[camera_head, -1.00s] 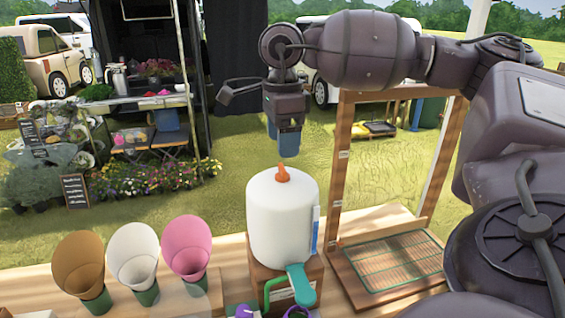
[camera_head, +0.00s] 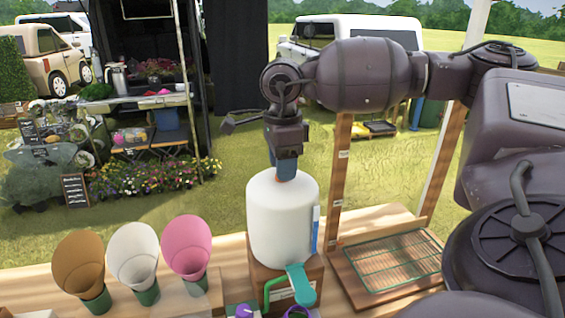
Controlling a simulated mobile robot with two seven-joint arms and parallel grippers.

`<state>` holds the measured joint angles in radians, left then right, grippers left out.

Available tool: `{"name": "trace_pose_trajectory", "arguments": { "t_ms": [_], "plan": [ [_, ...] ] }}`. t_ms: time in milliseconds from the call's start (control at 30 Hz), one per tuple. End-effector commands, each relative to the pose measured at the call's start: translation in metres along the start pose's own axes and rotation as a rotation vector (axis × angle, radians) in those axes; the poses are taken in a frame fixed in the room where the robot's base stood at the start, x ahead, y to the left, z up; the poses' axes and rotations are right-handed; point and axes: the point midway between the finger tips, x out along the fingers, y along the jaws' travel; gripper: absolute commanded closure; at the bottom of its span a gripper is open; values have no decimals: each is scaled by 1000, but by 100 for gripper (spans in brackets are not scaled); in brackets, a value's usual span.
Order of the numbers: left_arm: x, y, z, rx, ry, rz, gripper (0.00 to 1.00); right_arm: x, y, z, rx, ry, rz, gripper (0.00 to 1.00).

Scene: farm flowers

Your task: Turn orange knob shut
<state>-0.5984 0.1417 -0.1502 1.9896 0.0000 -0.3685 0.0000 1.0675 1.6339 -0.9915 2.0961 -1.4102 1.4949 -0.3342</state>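A white rounded tank (camera_head: 282,225) stands on a wooden block (camera_head: 313,268) on the table, with a teal tap (camera_head: 300,285) at its lower front. My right gripper (camera_head: 286,172) points down onto the tank's top, its blue fingers at the place of the orange knob. The knob is hidden behind the fingers, so I cannot tell whether they are shut on it. My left gripper is not in view.
Brown (camera_head: 82,262), white (camera_head: 133,255) and pink (camera_head: 187,247) cones stand in green holders left of the tank. A wooden frame with a green grid tray (camera_head: 393,265) stands at right. Purple items sit below the tap.

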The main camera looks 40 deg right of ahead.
Motion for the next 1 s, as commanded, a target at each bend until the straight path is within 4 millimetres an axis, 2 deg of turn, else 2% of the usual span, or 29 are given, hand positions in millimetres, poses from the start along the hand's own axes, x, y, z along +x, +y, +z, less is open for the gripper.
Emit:
{"name": "trace_pose_trajectory", "arguments": {
  "t_ms": [33,100,467,667,1000],
  "plan": [
    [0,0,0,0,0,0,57,0,0,0,0,0,0,66],
    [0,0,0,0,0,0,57,0,0,0,0,0,0,77],
    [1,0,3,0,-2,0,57,1,0,0,59,-1,0,77],
    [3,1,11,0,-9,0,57,1,0,0,184,-2,1,77],
    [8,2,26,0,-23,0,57,1,0,0,498,-2,1,77]
  ]
}}
